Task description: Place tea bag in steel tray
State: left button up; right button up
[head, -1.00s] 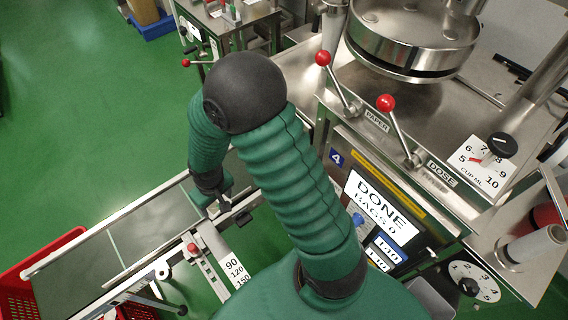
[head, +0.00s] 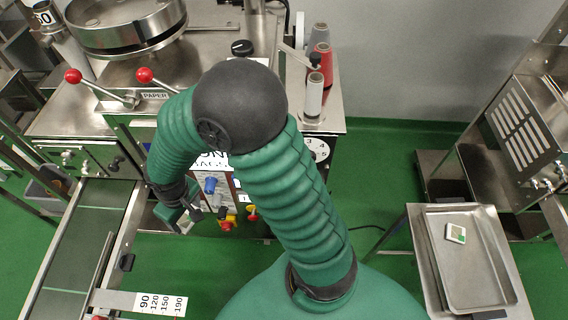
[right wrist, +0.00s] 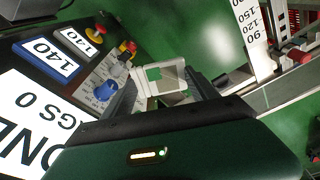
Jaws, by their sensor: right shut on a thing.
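The steel tray (head: 432,262) lies on a stand at the right of the head view. One tea bag, white with a green tag (head: 456,234), lies flat inside it, towards the far end. My right gripper (head: 188,220) is left of centre, in front of the packing machine and far from the tray. In the right wrist view, my right gripper (right wrist: 163,88) is shut on another tea bag (right wrist: 172,75), white with a green square, held between the fingertips. That held tea bag is hard to make out in the head view. My left gripper is not in view.
The packing machine with red-knobbed levers (head: 145,75) and thread spools (head: 313,95) stands behind my right arm. A conveyor (head: 75,250) with a number scale (head: 160,303) is at the left. Green floor (head: 375,215) lies open between machine and tray. A slotted steel machine (head: 520,125) stands behind the tray.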

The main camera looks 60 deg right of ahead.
aim_at(467, 279)
jog(key=k+j+z, duration=0.1)
jog(key=z, duration=0.4)
jog(key=k+z, duration=0.2)
jog(key=z, duration=0.25)
jog(key=k+z, duration=0.2)
jog(key=z, duration=0.3)
jog(key=k+l+z, duration=0.1)
jog(key=z, duration=0.4)
jog(key=k+l+z, duration=0.1)
jog(key=l+z, duration=0.25)
